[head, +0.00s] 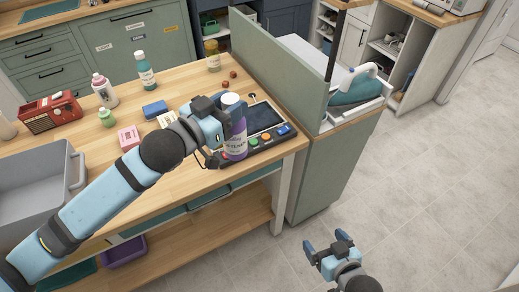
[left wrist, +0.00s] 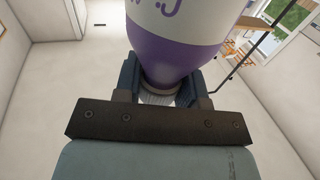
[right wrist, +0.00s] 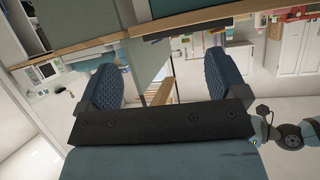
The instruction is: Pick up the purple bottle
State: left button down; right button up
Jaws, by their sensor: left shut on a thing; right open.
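The purple bottle (head: 236,146) has a white cap and a pale label. In the head view it is upright at the right end of the wooden table, in front of the dark screen of a button panel. My left gripper (head: 225,118) is shut on its upper part. In the left wrist view the purple bottle (left wrist: 180,50) fills the top middle, its narrow end between the fingers of my left gripper (left wrist: 160,92). Whether its base touches anything is unclear. My right gripper (head: 329,248) is open and empty, low over the floor; its spread fingers show in the right wrist view (right wrist: 166,80).
A button panel (head: 262,118) lies beside the bottle. A teal bottle (head: 145,70), a pink bottle (head: 104,90), a red radio (head: 50,112) and a grey bin (head: 30,190) stand on the table (head: 185,82). A green partition (head: 278,65) borders its right side. The floor (head: 420,210) at right is clear.

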pick_arm(q)
jog(key=shift+w, duration=0.1)
pick_arm(e)
jog(key=w+a+r+n+t+y, duration=0.1)
jog(key=w+a+r+n+y, duration=0.25)
jog(key=w+a+r, duration=0.6)
jog(key=n+g+y, duration=0.1)
jog(key=n+y, duration=0.2)
jog(key=y, duration=0.3)
send_near(233, 141)
notch_tip(233, 141, down, 3)
jog(key=w, duration=0.2)
jog(key=shift+h, duration=0.25)
jog(key=x, duration=1.1)
jog(key=shift+w, duration=0.1)
jog(key=c, duration=1)
pick_arm(q)
jog(key=c, duration=0.6)
grip_release()
pick_arm(e)
jog(key=shift+c, duration=1)
